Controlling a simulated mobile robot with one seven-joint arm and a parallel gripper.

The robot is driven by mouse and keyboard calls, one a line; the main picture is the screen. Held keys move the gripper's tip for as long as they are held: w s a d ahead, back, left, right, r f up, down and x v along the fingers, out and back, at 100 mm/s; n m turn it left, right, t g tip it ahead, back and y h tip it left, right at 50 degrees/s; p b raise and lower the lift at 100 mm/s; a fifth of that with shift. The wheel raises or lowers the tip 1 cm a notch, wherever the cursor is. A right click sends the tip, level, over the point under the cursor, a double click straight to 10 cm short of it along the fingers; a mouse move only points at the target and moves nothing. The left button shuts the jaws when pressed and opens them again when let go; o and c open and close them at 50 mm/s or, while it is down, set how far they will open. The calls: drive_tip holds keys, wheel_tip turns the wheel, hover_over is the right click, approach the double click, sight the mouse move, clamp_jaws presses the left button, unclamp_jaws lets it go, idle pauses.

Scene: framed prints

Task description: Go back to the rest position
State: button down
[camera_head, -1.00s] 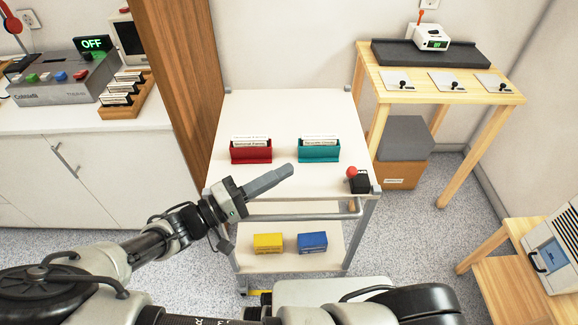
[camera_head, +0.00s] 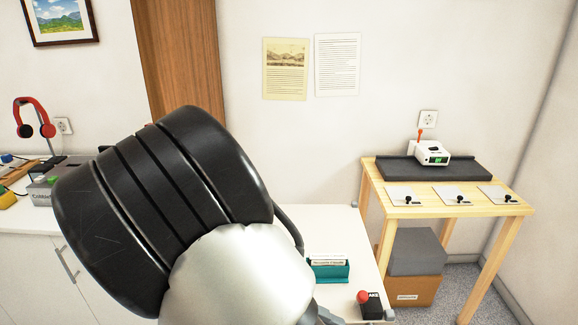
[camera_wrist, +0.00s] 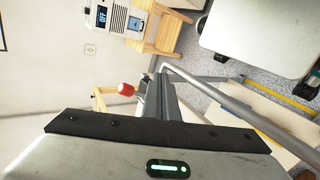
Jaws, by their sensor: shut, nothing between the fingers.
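My gripper (camera_wrist: 162,97) shows in the wrist view with its grey fingers together and nothing visible between them. In the head view my raised arm, a big black and pale link, fills the lower left and middle, and the gripper itself cannot be seen there. The white trolley (camera_head: 345,228) is partly hidden behind the arm. In the wrist view the trolley's grey rail (camera_wrist: 232,112) runs close by the fingers; I cannot tell the exact gap.
A teal card box (camera_head: 330,272) and a black box with a red knob (camera_head: 370,305) stand on the trolley. A wooden table (camera_head: 430,200) holds a white device (camera_head: 432,152) at right. A red headphone set (camera_head: 33,120) is at left. Two sheets hang on the wall.

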drive_tip(key=s+d+r+m+t+y, duration=0.1)
drive_tip(key=s+d+r+t+y, duration=0.2)
drive_tip(key=r+y, duration=0.5)
drive_tip(key=s+d+r+t+y, duration=0.3)
drive_tip(key=r, duration=0.8)
wheel_tip(320, 180, up, 23)
drive_tip(key=p, duration=2.2)
drive_tip(key=shift+s+f, duration=0.15)
drive_tip(key=shift+s, duration=0.1)
